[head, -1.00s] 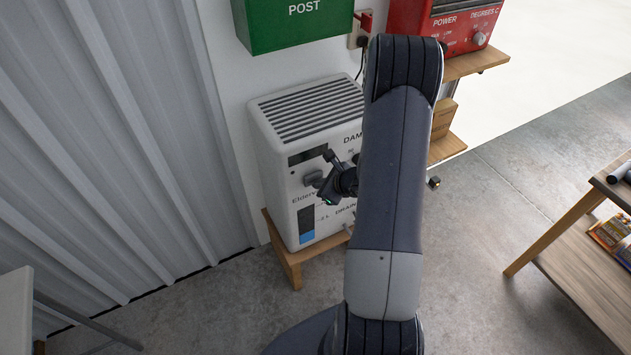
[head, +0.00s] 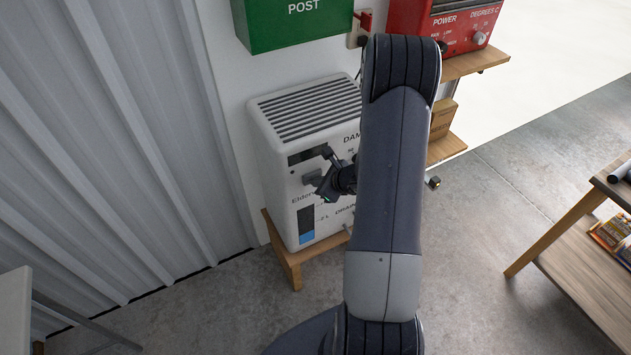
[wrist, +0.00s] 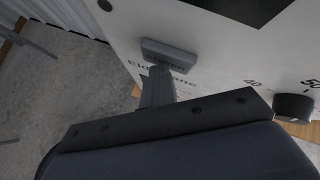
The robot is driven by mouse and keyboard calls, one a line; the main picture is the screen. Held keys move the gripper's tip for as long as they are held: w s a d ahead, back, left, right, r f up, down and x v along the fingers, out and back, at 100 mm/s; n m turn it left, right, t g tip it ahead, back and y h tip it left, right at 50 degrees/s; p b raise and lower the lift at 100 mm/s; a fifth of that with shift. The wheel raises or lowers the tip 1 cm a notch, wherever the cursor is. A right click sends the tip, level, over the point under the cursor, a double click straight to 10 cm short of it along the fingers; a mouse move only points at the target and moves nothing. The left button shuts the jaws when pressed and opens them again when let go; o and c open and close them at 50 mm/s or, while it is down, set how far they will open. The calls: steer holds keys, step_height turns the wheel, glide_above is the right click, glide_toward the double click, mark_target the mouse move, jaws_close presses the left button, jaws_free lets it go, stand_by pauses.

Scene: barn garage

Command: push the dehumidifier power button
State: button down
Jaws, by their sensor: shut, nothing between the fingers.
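The dehumidifier (head: 276,185) is a white box with a slatted top, standing low against the wall. Its front has a dark display (head: 308,155), a grey power button (head: 311,178) and a blue water-level strip. My gripper (head: 319,183) is shut and empty in front of the panel. Its fingertips (wrist: 158,74) overlap the button's lower edge in the wrist view; whether they touch it I cannot tell. My arm hides the dehumidifier's right side.
The dehumidifier stands on a low wooden stand (head: 283,255). A green post box (head: 295,22) hangs above it. A red heater (head: 440,25) sits on a wooden shelf at the upper right. A wooden table (head: 575,280) is at the right; concrete floor lies clear between.

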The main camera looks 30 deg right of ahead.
steer(key=shift+s+r+b, duration=0.1)
steer(key=shift+s+b, duration=0.15)
steer(key=shift+b, duration=0.15)
steer(key=s+b, duration=0.3)
steer(key=s, duration=0.3)
stand_by(0.3)
steer(key=shift+d, duration=0.1)
stand_by(1.4)
